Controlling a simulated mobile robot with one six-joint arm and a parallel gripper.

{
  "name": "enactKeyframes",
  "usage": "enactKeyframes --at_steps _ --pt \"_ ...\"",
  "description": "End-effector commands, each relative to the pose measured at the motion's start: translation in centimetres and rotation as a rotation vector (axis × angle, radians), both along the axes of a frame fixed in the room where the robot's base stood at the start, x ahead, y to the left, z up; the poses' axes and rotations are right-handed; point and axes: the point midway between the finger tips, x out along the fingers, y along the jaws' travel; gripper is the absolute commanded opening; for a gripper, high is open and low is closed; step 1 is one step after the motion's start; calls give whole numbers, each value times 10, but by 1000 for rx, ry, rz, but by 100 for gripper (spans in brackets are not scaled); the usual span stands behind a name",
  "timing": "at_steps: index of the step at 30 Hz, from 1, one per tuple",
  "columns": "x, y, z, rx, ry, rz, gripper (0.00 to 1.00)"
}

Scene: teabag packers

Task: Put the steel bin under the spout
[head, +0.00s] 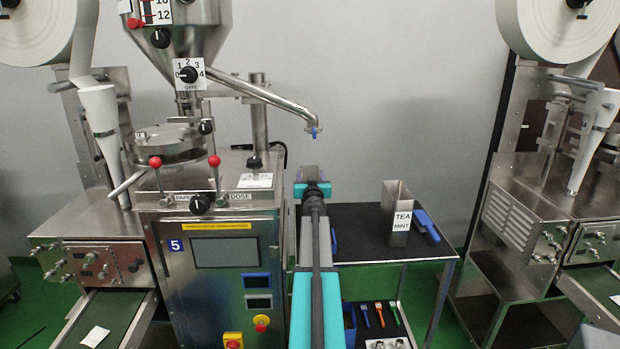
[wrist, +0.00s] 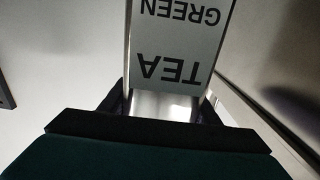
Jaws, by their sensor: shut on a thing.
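My gripper (head: 313,187) is shut on a steel bin (wrist: 165,105) with a white label reading TEA GREEN, upside down in the wrist view. In the head view my arm hides most of that bin. The spout (head: 290,108) is a steel pipe slanting down to the right from the hopper machine, with a blue tip at its end. In the head view the gripper appears below the spout's tip; the depth between them is hard to judge. A second steel bin (head: 398,205), labelled TEA MINT, stands upright on the dark table to the right.
The dark table (head: 360,240) carries a blue-handled tool (head: 427,225) beside the mint bin. Small coloured tools lie on a lower shelf. The packing machine (head: 225,260) stands close on the left of my arm; another machine (head: 535,230) stands at right.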

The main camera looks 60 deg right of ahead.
Motion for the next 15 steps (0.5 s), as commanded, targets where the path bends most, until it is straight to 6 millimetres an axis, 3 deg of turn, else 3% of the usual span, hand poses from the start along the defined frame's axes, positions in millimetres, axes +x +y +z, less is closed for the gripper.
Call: enactKeyframes --at_steps 2,3,6,15 --pt "0 0 -2 -1 -1 0 15" --pt "0 0 -3 0 0 0 58" --pt "0 0 -2 0 0 0 75" --pt "-1 0 -2 0 0 -1 75"
